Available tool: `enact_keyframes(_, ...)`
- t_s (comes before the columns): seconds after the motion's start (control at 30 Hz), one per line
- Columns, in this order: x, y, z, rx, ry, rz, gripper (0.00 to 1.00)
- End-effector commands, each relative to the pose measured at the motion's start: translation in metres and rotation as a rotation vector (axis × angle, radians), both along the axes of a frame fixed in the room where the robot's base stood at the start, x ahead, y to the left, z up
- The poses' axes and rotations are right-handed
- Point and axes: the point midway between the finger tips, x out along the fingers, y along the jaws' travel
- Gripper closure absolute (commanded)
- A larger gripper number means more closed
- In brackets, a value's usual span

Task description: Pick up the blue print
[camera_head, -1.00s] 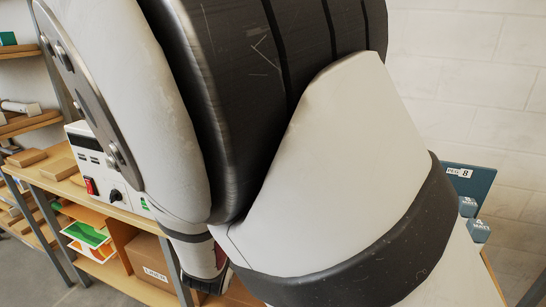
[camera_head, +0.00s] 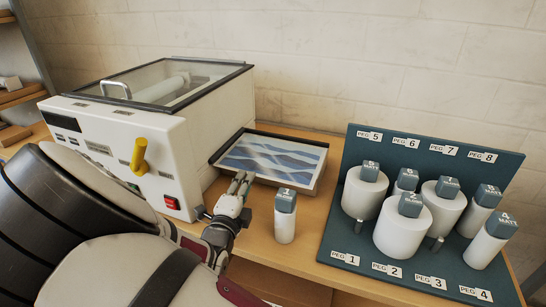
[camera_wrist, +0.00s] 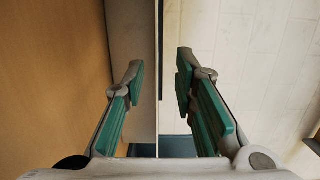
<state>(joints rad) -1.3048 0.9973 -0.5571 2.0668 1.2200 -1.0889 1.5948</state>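The blue print (camera_head: 272,158), a sheet with blue and white wave bands, lies flat in a shallow grey tray (camera_head: 304,183) beside the laminator in the head view. My gripper (camera_head: 240,184) is at the tray's near left edge, its fingers pointing up toward the tray. In the wrist view my gripper (camera_wrist: 160,85) is open, its two green-padded fingers well apart, with a thin upright edge between them. I cannot make out the print in the wrist view, and nothing is held.
The white laminator (camera_head: 140,130) with a yellow lever and clear lid stands left of the tray. A white bottle-like roll (camera_head: 285,222) with a grey cap stands just right of my gripper. A dark peg board (camera_head: 350,245) with several white rolls fills the right.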

Motion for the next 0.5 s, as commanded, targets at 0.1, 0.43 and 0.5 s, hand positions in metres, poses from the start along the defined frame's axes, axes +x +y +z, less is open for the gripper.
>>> enact_keyframes(0.1, 0.008, -0.002, 0.000, -0.001, 0.000, 0.000, 0.74)
enact_keyframes(0.43, 0.043, -0.016, -0.004, -0.002, -0.001, -0.001, 0.74)
enact_keyframes(0.5, 0.051, -0.018, -0.004, 0.000, 0.000, -0.001, 0.74)
